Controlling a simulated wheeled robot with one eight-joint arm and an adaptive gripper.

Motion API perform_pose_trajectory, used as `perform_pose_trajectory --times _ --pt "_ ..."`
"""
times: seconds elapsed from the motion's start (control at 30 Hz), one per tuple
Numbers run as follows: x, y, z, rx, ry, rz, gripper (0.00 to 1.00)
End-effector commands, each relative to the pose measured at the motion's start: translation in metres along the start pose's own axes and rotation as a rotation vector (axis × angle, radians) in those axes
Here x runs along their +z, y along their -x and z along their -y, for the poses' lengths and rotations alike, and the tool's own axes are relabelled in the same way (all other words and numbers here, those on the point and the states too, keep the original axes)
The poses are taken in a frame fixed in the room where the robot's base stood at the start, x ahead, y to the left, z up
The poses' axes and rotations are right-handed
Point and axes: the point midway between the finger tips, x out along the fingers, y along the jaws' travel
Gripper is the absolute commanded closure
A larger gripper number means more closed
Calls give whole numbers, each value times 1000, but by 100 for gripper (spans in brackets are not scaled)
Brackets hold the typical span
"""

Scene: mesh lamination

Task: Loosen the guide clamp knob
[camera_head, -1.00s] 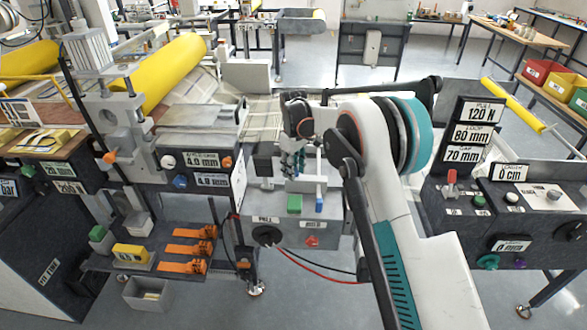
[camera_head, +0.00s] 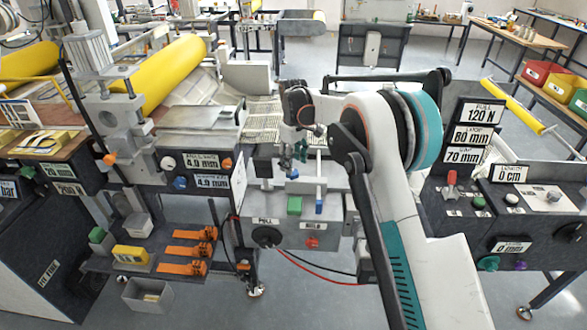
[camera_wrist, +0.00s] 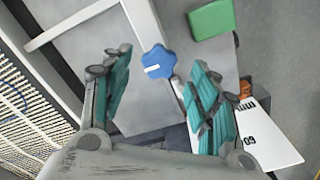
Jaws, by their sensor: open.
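A blue lobed knob (camera_wrist: 158,62) with a white mark shows in the wrist view, between and just beyond my fingertips. I take it to be the guide clamp knob. My gripper (camera_wrist: 150,85) is open, with one teal-padded finger on each side of the knob and nothing held. In the head view my gripper (camera_head: 287,162) hangs over the grey station in the middle, and a small blue spot (camera_head: 293,174) beside the fingers seems to be the same knob. Contact with the knob cannot be made out.
A green block (camera_wrist: 212,19) lies close to the knob; a green block (camera_head: 295,205) and a blue one (camera_head: 319,207) show on the station in the head view. A yellow roller (camera_head: 160,73) is at left. A control console (camera_head: 500,215) stands at right.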

Motion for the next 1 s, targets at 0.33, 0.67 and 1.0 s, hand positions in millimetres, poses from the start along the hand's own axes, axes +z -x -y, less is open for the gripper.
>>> perform_pose_trajectory --times 0.33,0.67,1.0 --pt "0 65 0 0 0 0 45" --pt "0 81 0 0 0 0 45" --pt "8 92 0 7 -19 -10 45"
